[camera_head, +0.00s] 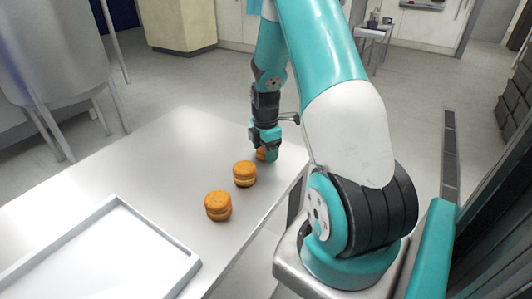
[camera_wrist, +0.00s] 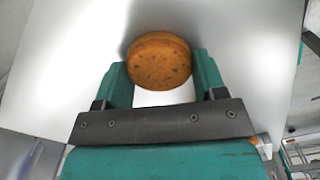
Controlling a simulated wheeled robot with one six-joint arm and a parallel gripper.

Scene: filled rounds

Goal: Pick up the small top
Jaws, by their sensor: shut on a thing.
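My gripper (camera_head: 265,146) is at the far end of the metal table, its fingers pointing down. In the wrist view my gripper (camera_wrist: 160,85) has its two teal fingers on either side of an orange-brown round top (camera_wrist: 159,62), shut on it. In the head view the top (camera_head: 261,154) shows only as a small orange patch, mostly hidden behind the fingers. I cannot tell whether anything lies beneath it or whether it is clear of the table.
A white tray (camera_head: 120,207) lies at the near left. The table (camera_head: 160,150) is bare at its far left.

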